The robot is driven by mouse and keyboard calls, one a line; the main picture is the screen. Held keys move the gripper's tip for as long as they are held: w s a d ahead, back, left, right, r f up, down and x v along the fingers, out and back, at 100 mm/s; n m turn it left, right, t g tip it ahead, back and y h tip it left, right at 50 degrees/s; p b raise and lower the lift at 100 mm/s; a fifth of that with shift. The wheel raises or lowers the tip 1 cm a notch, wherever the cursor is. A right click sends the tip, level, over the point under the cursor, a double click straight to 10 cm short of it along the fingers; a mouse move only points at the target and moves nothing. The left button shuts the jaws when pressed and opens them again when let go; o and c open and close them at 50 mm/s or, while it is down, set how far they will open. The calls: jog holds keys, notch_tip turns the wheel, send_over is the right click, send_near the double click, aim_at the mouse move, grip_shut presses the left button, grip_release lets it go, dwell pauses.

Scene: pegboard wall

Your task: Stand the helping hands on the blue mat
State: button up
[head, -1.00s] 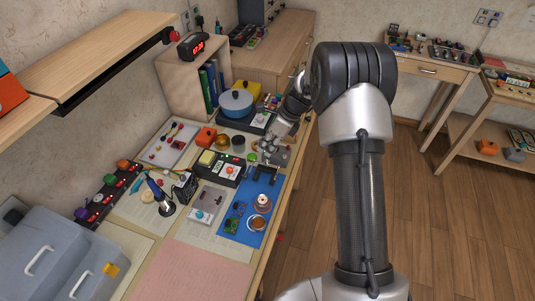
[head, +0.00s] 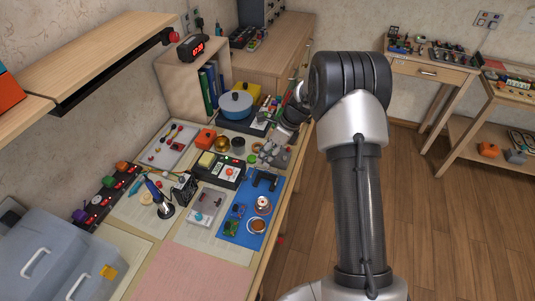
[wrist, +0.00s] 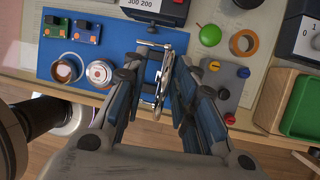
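The helping hands (head: 265,179) show in the head view as a small dark frame at the far end of the blue mat (head: 240,226), apparently upright. In the wrist view they show from above as a metal rod and crossbar (wrist: 155,45) over the right end of the mat (wrist: 105,35). My gripper (wrist: 160,68) is open, with one finger on each side of them and gaps between. The fingers hide part of their lower portion.
Two small circuit boards (wrist: 87,32), a copper-coloured ring (wrist: 66,69) and a round white-and-red item (wrist: 99,73) share the mat. A grey box with coloured knobs (wrist: 222,82) stands right of the mat. A green-lined wooden tray (wrist: 303,110) is farther right.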

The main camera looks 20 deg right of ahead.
jog(key=p+v, duration=0.4)
jog(key=v, duration=0.8)
jog(key=s+a+r+n+h, duration=0.1)
jog(key=s+r+n, duration=0.1)
jog(key=r+n, duration=0.15)
jog(key=s+a+r+n, duration=0.2)
jog(key=s+r, duration=0.1)
jog(key=r, duration=0.2)
jog(key=s+a+r+n+t+h, duration=0.1)
jog(key=s+a+r+n, duration=0.1)
jog(key=s+r+n, duration=0.55)
jog(key=s+a+r+n+t+h, duration=0.15)
jog(key=s+r+n, duration=0.3)
jog(key=s, duration=0.65)
jog(key=s+f+n+h, duration=0.1)
jog(key=s+f+n, duration=0.1)
jog(key=s+n, duration=0.5)
jog(key=s+t, duration=0.1)
jog(key=s, duration=0.2)
jog(key=shift+s+n, duration=0.3)
jog(key=shift+n, duration=0.05)
